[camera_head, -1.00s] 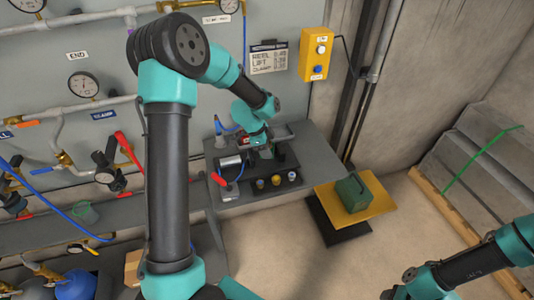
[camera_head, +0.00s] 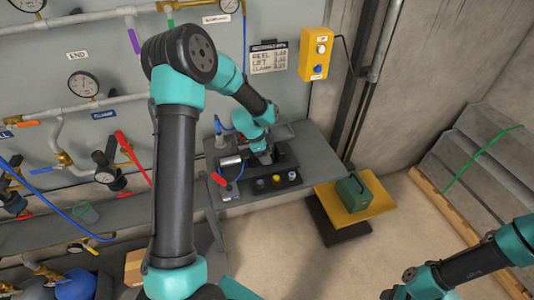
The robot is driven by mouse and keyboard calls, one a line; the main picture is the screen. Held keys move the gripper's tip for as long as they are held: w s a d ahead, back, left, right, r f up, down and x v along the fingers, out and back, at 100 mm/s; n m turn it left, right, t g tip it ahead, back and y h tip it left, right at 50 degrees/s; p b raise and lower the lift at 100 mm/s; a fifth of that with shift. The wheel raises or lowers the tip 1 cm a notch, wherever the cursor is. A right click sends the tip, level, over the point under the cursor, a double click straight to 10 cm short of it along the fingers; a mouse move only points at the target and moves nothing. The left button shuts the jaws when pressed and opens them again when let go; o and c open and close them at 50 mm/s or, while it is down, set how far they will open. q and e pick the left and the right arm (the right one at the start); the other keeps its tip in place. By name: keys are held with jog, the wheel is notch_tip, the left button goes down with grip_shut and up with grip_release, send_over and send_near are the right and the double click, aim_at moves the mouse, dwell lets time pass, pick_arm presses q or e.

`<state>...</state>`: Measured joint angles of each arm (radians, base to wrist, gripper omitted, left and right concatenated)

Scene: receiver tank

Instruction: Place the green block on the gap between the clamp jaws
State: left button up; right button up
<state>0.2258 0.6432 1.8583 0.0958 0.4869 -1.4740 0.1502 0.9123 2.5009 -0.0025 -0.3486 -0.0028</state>
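A green block (camera_head: 352,194) with a handle-like top sits on a yellow platform (camera_head: 378,205) right of the grey bench. The clamp (camera_head: 285,157) is a dark fixture on the bench; its jaws and the gap are mostly hidden by my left gripper. My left gripper (camera_head: 262,153) reaches down over the clamp, apart from the green block on the platform. Its fingers are too small and dark to tell whether they are open or hold anything. My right arm comes in at the lower right; its gripper is not clearly visible.
A yellow control box (camera_head: 314,54) hangs on the wall. Pipes, gauges and valves fill the left wall. Floor is open before the platform.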

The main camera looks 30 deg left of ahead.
pick_arm(q)
jog(key=shift+r, duration=0.15)
jog(key=v, duration=1.2)
dwell(0.5)
